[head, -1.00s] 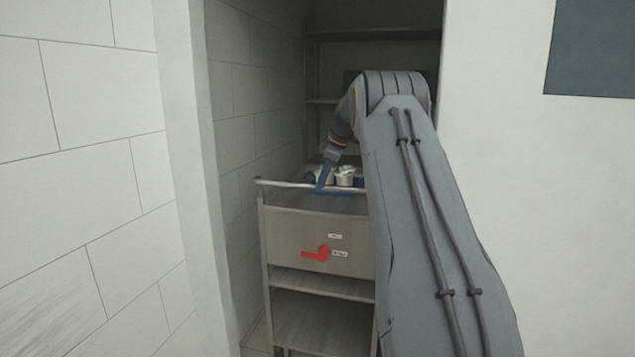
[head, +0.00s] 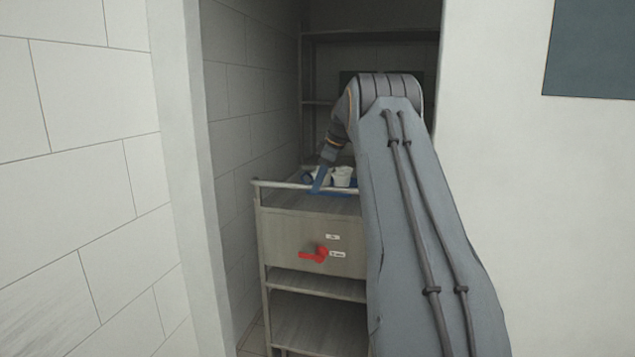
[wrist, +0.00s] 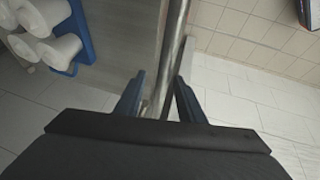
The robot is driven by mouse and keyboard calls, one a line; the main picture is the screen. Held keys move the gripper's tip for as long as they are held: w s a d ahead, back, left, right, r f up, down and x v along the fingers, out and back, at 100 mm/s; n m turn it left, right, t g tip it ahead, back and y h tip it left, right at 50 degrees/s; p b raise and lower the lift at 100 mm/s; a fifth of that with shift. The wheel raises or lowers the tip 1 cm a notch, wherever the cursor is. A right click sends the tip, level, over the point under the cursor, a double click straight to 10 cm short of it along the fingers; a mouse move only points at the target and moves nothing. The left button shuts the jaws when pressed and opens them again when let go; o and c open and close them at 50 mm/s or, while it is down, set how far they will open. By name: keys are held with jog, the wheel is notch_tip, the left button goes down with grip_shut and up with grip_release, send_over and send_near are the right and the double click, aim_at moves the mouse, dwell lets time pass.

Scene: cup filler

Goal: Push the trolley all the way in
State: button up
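The grey trolley (head: 285,238) stands in the niche opening, with a red handle (head: 313,253) on its drawer front. Its right side is hidden behind my arm. The trolley's push bar (head: 282,184) runs along its near top edge; the bar also shows in the wrist view (wrist: 176,35). My gripper (head: 318,190) is at this bar. In the wrist view my gripper's two fingers (wrist: 161,78) stand apart, one on each side of the bar, with a gap visible on the left. A blue rack (wrist: 84,35) with white cups (wrist: 45,15) sits on the trolley top.
The tiled wall (head: 80,150) and white jamb (head: 185,160) are close on the trolley's left. A white wall (head: 530,200) is on the right. Dark shelving (head: 370,36) stands at the back of the niche. Tiled floor shows in the wrist view (wrist: 235,90).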

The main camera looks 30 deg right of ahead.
jog(key=a+b+v, duration=0.1)
jog(key=v, duration=0.6)
jog(key=shift+d+r, duration=0.4)
jog(key=shift+d, duration=0.1)
jog(key=shift+s+a, duration=0.1)
jog(key=shift+s, duration=0.05)
jog(key=s+a+f+m+g, duration=0.15)
jog(key=s+a+f, duration=0.25)
jog(key=a, duration=0.4)
jog(key=s+a+f+m, duration=0.2)
jog(key=s+a+f, duration=0.25)
jog(key=a, duration=0.35)
jog(key=s+a+f+m+g, duration=0.1)
jog(key=s+a+f+m, duration=0.1)
jog(key=s+a+f, duration=0.45)
jog(key=s+a+f+m, duration=0.1)
jog(key=s+a, duration=0.3)
jog(key=s, duration=0.4)
jog(key=s+a+f+m+g+h, duration=0.1)
jog(key=s+a+f, duration=0.3)
jog(key=s, duration=0.5)
jog(key=s+a+f+m+g, duration=0.1)
jog(key=s+a+f, duration=0.2)
jog(key=s+a, duration=0.3)
jog(key=s, duration=0.2)
jog(key=shift+s+a+f+h, duration=0.2)
jog(key=shift+s+h, duration=0.1)
jog(key=shift+s, duration=0.1)
jog(key=shift+m, duration=0.25)
jog(key=shift+c, duration=0.6)
